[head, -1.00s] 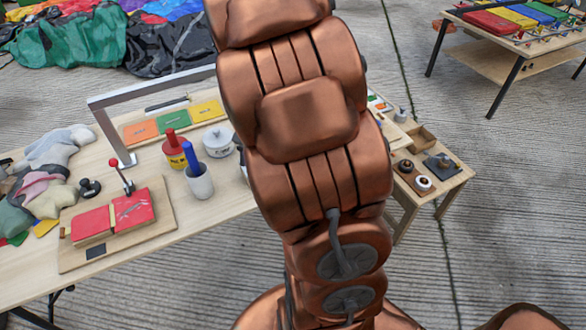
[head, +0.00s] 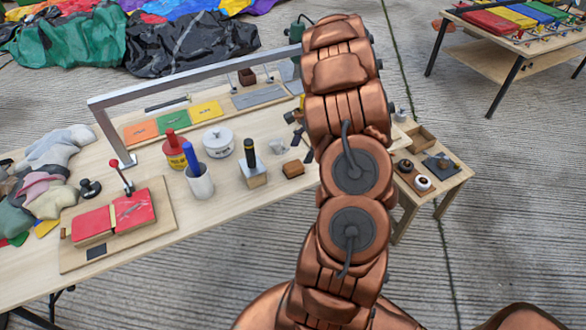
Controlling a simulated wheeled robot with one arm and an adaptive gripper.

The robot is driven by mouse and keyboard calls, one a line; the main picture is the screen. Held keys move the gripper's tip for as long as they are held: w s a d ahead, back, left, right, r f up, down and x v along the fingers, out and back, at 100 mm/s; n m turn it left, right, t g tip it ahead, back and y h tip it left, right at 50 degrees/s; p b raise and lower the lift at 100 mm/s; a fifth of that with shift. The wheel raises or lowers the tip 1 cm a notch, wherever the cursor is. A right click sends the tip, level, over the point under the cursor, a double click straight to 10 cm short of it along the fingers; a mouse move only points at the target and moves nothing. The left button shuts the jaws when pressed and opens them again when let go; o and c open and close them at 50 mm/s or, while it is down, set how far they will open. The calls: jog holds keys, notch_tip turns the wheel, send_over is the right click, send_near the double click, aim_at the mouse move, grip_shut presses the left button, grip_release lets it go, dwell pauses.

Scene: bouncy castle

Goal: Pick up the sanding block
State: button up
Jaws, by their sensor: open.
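A small brown block (head: 293,169), which looks like the sanding block, lies on the light wooden table (head: 225,203), just left of my copper arm. Dark finger parts of my gripper (head: 298,137) show at the arm's left edge, above and beyond the block in the picture. The gripper is open, with nothing seen between its fingers. My arm hides most of the gripper. The block looks apart from it, though the exact height and gap cannot be told.
Left of the block stand a block with a black-handled tool (head: 252,166), a cup with a blue stick (head: 200,182), a white lidded pot (head: 218,141) and a red-topped can (head: 174,151). A metal frame (head: 190,82) spans the table. A low side table (head: 444,192) stands right.

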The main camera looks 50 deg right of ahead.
aim_at(293, 165)
jog(key=shift+w+p+x, duration=0.1)
jog(key=shift+p+x, duration=0.5)
jog(key=shift+x, duration=1.15)
jog(key=shift+w+p+x, duration=0.15)
jog(key=shift+p+x, duration=0.45)
jog(key=shift+x, duration=1.15)
jog(key=c, duration=1.3)
jog(key=shift+o, duration=0.2)
jog(key=shift+r, duration=0.2)
jog(key=shift+r+b, duration=0.8)
jog(key=shift+r, duration=0.6)
jog(key=shift+s+a+r, duration=0.1)
jog(key=shift+a+r, duration=0.1)
jog(key=s+a+b, duration=0.2)
jog(key=s+a, duration=0.2)
jog(key=a, duration=0.2)
jog(key=s+a+r+b, duration=0.1)
jog(key=s+a+b, duration=0.1)
jog(key=s+a, duration=0.2)
jog(key=a, duration=0.3)
jog(key=shift+r, duration=0.25)
jog(key=shift+a, duration=0.15)
